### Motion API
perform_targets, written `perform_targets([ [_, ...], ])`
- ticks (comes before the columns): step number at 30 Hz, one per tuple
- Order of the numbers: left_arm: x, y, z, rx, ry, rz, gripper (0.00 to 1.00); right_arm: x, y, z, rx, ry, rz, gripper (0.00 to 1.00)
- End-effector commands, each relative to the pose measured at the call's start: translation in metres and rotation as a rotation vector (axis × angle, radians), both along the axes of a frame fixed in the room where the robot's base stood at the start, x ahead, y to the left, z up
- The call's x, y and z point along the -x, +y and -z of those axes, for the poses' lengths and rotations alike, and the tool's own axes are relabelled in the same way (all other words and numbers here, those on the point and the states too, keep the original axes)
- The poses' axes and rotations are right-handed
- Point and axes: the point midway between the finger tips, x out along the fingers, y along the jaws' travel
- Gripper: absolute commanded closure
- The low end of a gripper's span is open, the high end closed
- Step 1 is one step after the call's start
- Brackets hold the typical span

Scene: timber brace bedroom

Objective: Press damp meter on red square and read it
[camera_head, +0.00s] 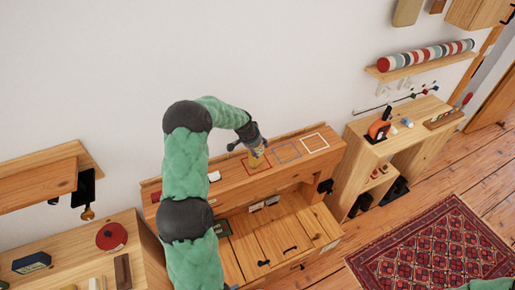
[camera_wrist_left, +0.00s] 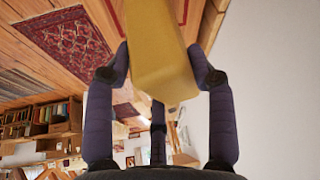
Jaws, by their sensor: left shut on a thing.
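My left gripper (camera_head: 254,146) reaches over the wooden beam (camera_head: 226,184) and is shut on the yellow damp meter (camera_head: 258,160). In the left wrist view the meter (camera_wrist_left: 158,55) is a plain yellow block between the dark fingers of the gripper (camera_wrist_left: 162,72). In the head view the meter is at the red square (camera_head: 257,169), covering part of its outline. I cannot tell whether its tip touches the wood. No readout is legible. A grey-blue square (camera_head: 287,152) and a white square (camera_head: 314,142) lie to the right. My right gripper is out of view.
Below the beam is a wooden bench with panels (camera_head: 283,236). A small white item (camera_head: 214,176) sits on the beam left of the red square. A left bench holds a red round object (camera_head: 111,236); a right shelf holds an orange tool (camera_head: 379,129). A red rug (camera_head: 430,245) covers the floor.

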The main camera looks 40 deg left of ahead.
Motion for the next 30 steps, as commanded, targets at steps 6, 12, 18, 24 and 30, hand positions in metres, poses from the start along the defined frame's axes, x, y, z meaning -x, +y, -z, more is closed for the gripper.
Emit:
perform_targets([
  [6,0.001,-0.001,0.002,0.002,0.003,0.001,0.83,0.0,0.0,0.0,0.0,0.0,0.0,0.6],
  [12,0.001,-0.001,-0.002,0.002,0.003,0.001,0.83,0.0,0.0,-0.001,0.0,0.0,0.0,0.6],
  [18,0.0,0.0,-0.016,0.001,0.002,0.0,0.83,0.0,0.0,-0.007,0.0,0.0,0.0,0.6],
  [24,0.0,0.0,-0.03,0.0,0.0,0.0,0.83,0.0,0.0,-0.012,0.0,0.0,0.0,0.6],
  [30,0.0,0.0,-0.043,0.0,0.0,0.0,0.83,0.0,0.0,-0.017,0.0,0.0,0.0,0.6],
])
